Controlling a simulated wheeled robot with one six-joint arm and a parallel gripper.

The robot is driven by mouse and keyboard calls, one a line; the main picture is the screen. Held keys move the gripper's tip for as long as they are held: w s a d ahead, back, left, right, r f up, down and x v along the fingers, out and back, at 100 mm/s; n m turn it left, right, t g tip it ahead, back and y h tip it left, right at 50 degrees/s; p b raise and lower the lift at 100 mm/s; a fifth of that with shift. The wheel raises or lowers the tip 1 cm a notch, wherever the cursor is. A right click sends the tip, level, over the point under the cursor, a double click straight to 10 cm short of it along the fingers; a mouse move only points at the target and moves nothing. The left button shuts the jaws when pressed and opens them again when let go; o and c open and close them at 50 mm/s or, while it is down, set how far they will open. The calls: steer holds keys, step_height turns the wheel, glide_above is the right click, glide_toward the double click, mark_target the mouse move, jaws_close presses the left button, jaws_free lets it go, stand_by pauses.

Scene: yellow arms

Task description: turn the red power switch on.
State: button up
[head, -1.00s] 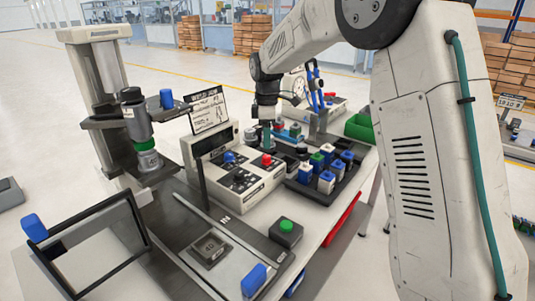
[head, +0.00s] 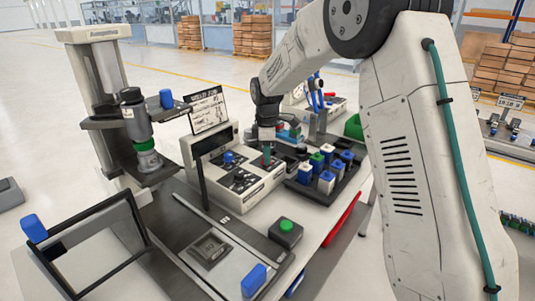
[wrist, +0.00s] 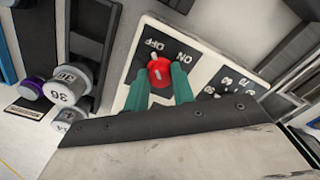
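The red power switch (wrist: 160,72) is a round knob on a dark plate marked OFF and ON. Its white mark points toward the OFF side. In the wrist view, my gripper (wrist: 161,79) has its two teal fingers apart, one on each side of the knob. I cannot tell whether they touch it. In the head view, my gripper (head: 266,158) is low over the white control box (head: 262,188) and hides the red switch.
A blue knob (head: 228,158) is left of my gripper on the box. A rack of blue, white and green blocks (head: 327,182) stands close on the right. A green button (head: 286,226) is in front. A display sign (head: 208,110) rises behind.

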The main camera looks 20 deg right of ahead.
steer(key=shift+m, duration=0.3)
steer(key=m, duration=0.3)
steer(key=shift+m, duration=0.3)
steer(key=m, duration=0.4)
steer(key=shift+r+m, duration=0.1)
steer(key=shift+m, duration=0.2)
steer(key=m, duration=0.4)
steer(key=shift+w+a+m, duration=0.1)
steer(key=shift+m, duration=2.4)
steer(key=o, duration=1)
